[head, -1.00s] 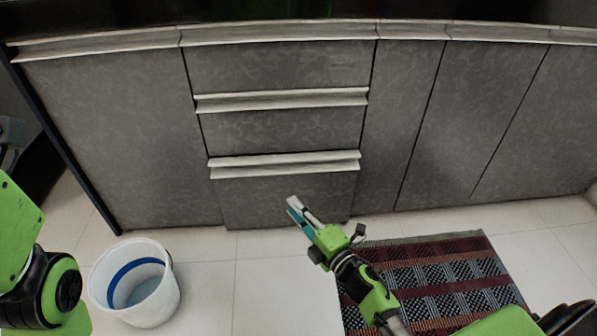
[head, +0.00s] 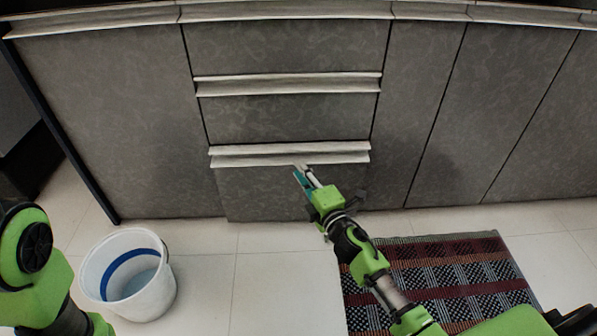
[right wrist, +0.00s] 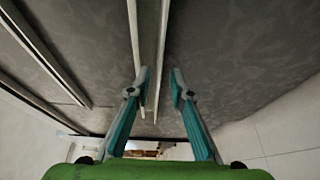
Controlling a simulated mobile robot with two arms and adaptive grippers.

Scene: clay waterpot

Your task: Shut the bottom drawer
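The bottom drawer (head: 270,195) is the lowest grey front in the drawer stack, with a pale handle strip (head: 290,154) along its top edge. It stands out slightly from the cabinet in the head view. My right gripper (head: 303,172) is in front of this drawer, just below the handle strip near its right half. In the right wrist view its two teal fingers (right wrist: 160,85) are apart with nothing between them, and the handle strip (right wrist: 148,60) runs close by the left fingertip. Whether it touches is unclear. My left gripper is out of view; only part of my left arm shows.
A white bucket (head: 150,300) with a blue band stands on the floor at left. A patterned mat (head: 450,270) lies at right under my right arm. Two upper drawers (head: 285,45) look closed. The tiled floor (head: 255,285) between bucket and mat is clear.

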